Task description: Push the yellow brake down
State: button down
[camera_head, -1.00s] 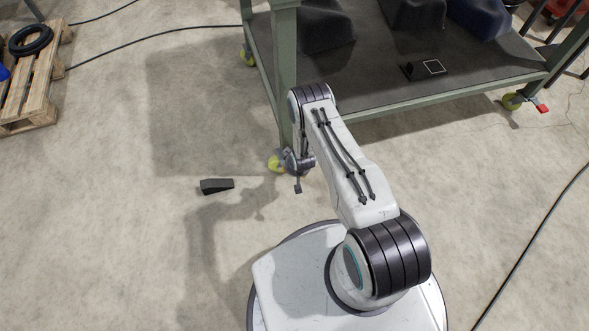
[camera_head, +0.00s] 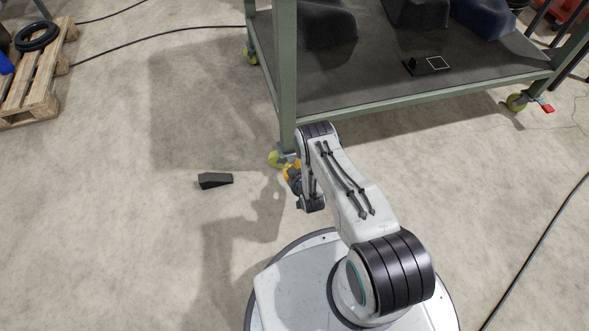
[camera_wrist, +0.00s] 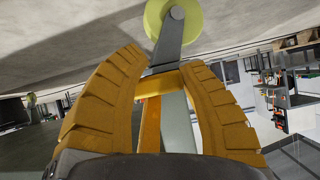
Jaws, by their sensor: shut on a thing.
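My gripper (camera_head: 292,171) is at the near leg of the green cart, right beside the yellow-wheeled caster (camera_head: 276,158). In the wrist view the two ribbed orange fingers of my gripper (camera_wrist: 163,62) are shut around the yellow brake (camera_wrist: 151,118), which shows as a yellow-orange piece between them. Beyond the fingertips are the grey caster fork and the pale yellow wheel (camera_wrist: 186,16). In the head view the brake is hidden by my gripper and wrist. How far down the brake is tilted cannot be told.
The cart's dark lower shelf (camera_head: 385,85) carries dark covered shapes. Another caster with a red brake (camera_head: 547,108) stands at the right. A black wedge (camera_head: 215,181) lies on the open floor to the left. A pallet (camera_head: 38,85) is at the far left.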

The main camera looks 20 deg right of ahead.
jog(key=shift+d+f, duration=0.25)
jog(key=shift+d, duration=0.05)
jog(key=shift+s, duration=0.1)
jog(key=c, duration=0.8)
grip_release()
jog(key=shift+d, duration=0.1)
jog(key=shift+c, duration=0.2)
jog(key=shift+r, duration=0.15)
jog(key=shift+s+a+r, duration=0.1)
jog(key=shift+s+a, duration=0.1)
jog(key=shift+s, duration=0.1)
jog(key=v, duration=1.1)
jog(key=shift+s, duration=0.15)
